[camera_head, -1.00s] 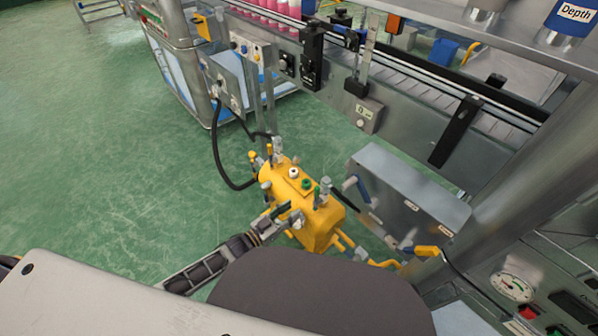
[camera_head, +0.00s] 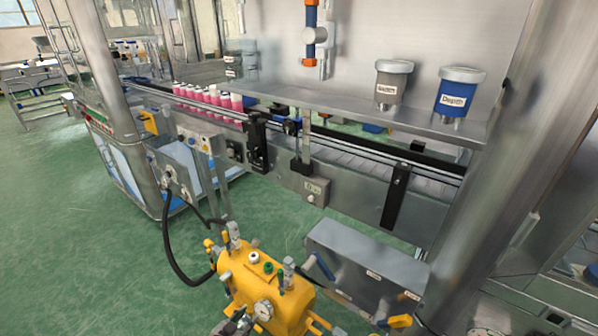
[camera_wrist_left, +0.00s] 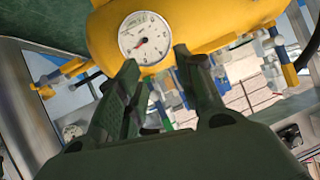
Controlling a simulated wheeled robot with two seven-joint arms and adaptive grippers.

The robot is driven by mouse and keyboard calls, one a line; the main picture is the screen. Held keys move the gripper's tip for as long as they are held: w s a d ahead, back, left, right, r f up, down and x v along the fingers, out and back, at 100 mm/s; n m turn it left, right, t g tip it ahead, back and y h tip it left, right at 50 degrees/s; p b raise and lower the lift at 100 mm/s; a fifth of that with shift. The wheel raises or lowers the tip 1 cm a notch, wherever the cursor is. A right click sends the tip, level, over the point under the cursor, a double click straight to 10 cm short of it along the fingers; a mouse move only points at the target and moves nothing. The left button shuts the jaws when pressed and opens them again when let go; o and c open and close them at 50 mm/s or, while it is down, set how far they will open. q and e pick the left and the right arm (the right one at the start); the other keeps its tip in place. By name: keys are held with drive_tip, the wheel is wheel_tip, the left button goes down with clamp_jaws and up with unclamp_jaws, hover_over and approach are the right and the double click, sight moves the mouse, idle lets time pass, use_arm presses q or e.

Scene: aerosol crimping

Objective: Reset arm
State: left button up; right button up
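The yellow tank (camera_head: 268,285) stands low in the head view, with a round white gauge (camera_head: 263,310) on its near side. My left gripper (camera_head: 240,321) shows only at the bottom edge of the head view, just left of the gauge. In the left wrist view its two dark fingers (camera_wrist_left: 160,84) stand apart with nothing between them. The tank (camera_wrist_left: 205,28) and its gauge (camera_wrist_left: 145,38) fill the top of that view, beyond the fingertips. I cannot tell the exact distance between them. My right gripper is in neither view.
A conveyor line (camera_head: 330,165) with several pink cans (camera_head: 207,95) crosses behind the tank. A grey metal box (camera_head: 365,267) stands right of the tank, near a thick steel column (camera_head: 500,170). A black hose (camera_head: 170,245) hangs at left. Green floor (camera_head: 100,270) is clear at left.

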use_arm(q)
drive_tip(key=s+a+f+g+y, duration=0.2)
drive_tip(key=s+a+g+y, duration=0.1)
drive_tip(key=a+g+y, duration=0.25)
drive_tip(key=s+d+n+g, duration=0.2)
drive_tip(key=s, duration=0.6)
drive_tip(key=s+d+n+g+p, duration=0.1)
drive_tip(key=s+d+n+g, duration=0.1)
drive_tip(key=s, duration=0.7)
drive_tip(key=shift+s+d+f+n+h, duration=0.25)
drive_tip(key=shift+d+n+h, duration=0.2)
drive_tip(key=shift+n, duration=0.05)
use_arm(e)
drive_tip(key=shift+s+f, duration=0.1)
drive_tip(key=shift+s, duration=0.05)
use_arm(q)
drive_tip(key=shift+s+f+p, duration=0.1)
drive_tip(key=shift+f+p, duration=0.1)
drive_tip(key=shift+p, duration=0.45)
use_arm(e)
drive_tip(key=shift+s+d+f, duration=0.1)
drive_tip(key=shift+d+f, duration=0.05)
